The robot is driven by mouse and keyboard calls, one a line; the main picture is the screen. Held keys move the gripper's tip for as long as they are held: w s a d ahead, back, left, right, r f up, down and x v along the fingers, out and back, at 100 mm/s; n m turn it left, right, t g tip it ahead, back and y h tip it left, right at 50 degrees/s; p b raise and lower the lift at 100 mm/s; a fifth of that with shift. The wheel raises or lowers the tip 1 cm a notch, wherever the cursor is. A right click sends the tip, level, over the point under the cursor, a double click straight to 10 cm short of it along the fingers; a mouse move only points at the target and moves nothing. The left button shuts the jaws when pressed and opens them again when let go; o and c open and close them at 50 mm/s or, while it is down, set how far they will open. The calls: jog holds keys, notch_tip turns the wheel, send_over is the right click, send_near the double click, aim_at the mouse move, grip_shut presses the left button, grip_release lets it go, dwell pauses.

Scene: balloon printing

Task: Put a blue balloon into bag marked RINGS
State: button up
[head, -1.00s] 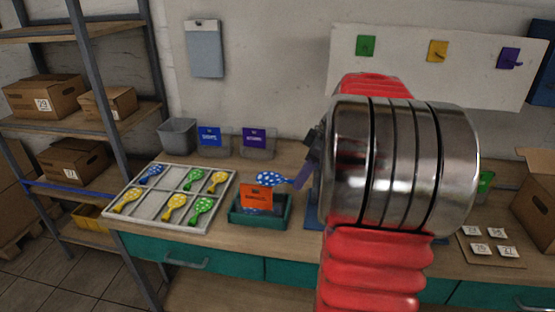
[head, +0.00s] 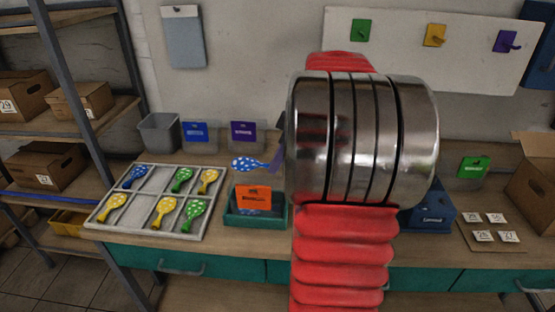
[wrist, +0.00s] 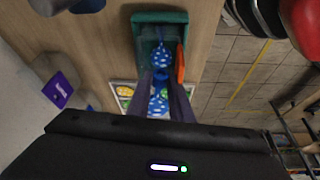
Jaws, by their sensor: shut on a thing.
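My gripper (wrist: 160,85) is shut on a blue balloon with white dots (wrist: 158,103). In the head view this balloon (head: 249,164) is in the air above and behind a green bin with an orange card (head: 254,198). My arm hides most of the gripper there. Another blue dotted balloon (wrist: 161,55) lies inside the green bin (wrist: 142,30). Clear bags with a blue label (head: 196,131) and a purple label (head: 243,131) stand at the back; a bag with a green label (head: 473,167) stands at the right. I cannot read RINGS on any label.
A divided white tray (head: 150,213) with blue, green and yellow balloons is at the left. A grey bin (head: 159,133) stands behind it. A blue box (head: 432,219) and a board of numbered cards (head: 483,218) are at the right, with an open carton (head: 537,160).

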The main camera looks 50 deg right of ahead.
jog(key=shift+f, duration=0.1)
jog(key=shift+f, duration=5.4)
jog(key=o, duration=0.9)
jog(key=shift+c, duration=0.2)
jog(key=shift+r, duration=6.55)
